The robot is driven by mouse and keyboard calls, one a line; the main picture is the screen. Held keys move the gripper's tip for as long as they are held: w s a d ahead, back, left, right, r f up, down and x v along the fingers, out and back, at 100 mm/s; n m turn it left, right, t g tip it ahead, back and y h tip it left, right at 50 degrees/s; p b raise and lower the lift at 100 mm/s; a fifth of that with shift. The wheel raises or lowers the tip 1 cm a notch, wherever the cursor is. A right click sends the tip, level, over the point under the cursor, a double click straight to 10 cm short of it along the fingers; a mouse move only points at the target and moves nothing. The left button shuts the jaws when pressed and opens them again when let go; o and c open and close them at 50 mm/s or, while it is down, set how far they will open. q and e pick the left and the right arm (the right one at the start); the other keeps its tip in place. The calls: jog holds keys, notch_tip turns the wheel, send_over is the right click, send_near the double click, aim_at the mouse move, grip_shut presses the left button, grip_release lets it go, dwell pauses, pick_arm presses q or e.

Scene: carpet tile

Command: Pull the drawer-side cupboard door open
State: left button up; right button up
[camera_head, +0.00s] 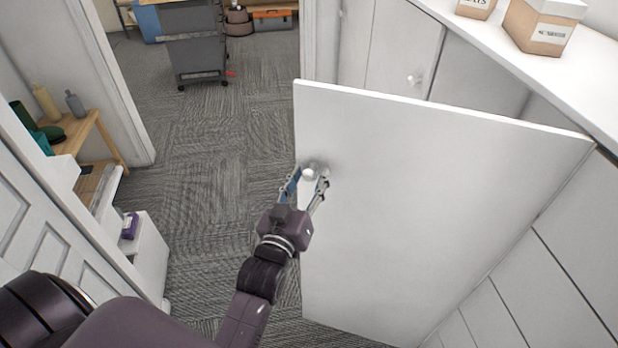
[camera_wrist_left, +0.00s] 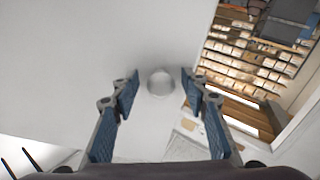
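The white cupboard door (camera_head: 430,190) stands swung out from the cabinet on the right, with its hinge side by the drawers. A round white knob (camera_head: 309,174) sits near its free edge. My left gripper (camera_head: 307,178) is at the knob, with one finger on either side of it. In the left wrist view the knob (camera_wrist_left: 160,83) lies between the spread fingertips, with gaps on both sides, so the gripper (camera_wrist_left: 157,90) is open around or just short of it. The right gripper is not in view.
The drawer fronts (camera_head: 550,275) are at the lower right. A white countertop (camera_head: 560,60) holds boxes (camera_head: 540,27). A closed cupboard door with a knob (camera_head: 414,80) is behind the open one. Grey carpet (camera_head: 215,130) is clear to the left, near a wooden side table (camera_head: 85,130).

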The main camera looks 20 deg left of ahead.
aim_at(315, 132)
pick_arm(q)
notch_tip(315, 132, up, 10)
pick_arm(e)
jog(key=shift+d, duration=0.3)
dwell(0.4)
